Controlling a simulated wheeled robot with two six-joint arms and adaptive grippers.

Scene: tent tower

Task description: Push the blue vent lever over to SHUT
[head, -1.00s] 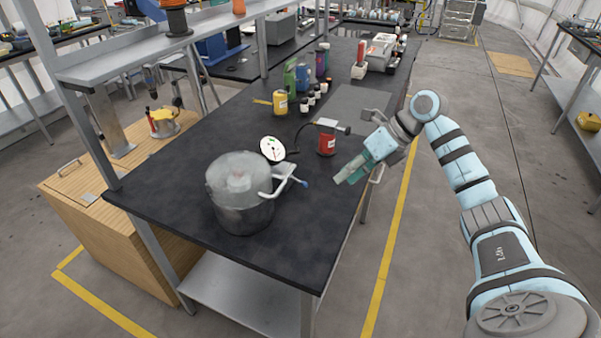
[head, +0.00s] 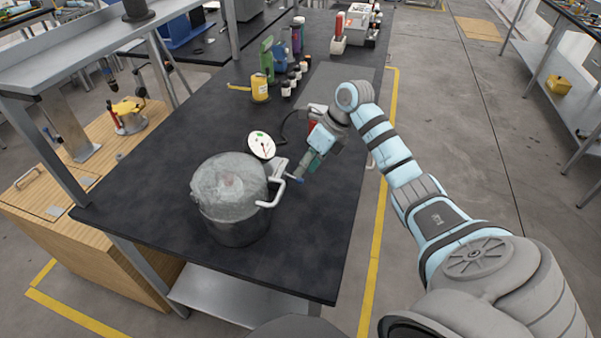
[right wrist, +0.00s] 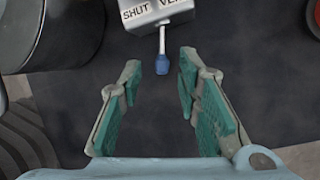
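The vent lever has a thin pale stem and a blue tip (right wrist: 162,65). It sticks out of a grey box (right wrist: 150,10) marked SHUT and, partly cut off, VE. The stem points down the picture, from between the two labels. In the head view the blue tip (head: 298,180) shows beside the pot (head: 240,222) with its cloudy lid. My right gripper (right wrist: 159,75) is open and empty, its green-padded fingers on either side of the tip in the wrist picture. In the head view the gripper (head: 305,171) is just behind the lever. My left gripper is out of view.
A round white gauge (head: 261,145) stands behind the pot. A red can (head: 312,126) is partly hidden by my right gripper. A yellow container (head: 260,88) and several small bottles stand farther back. The black table (head: 150,195) is clear at its front and left.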

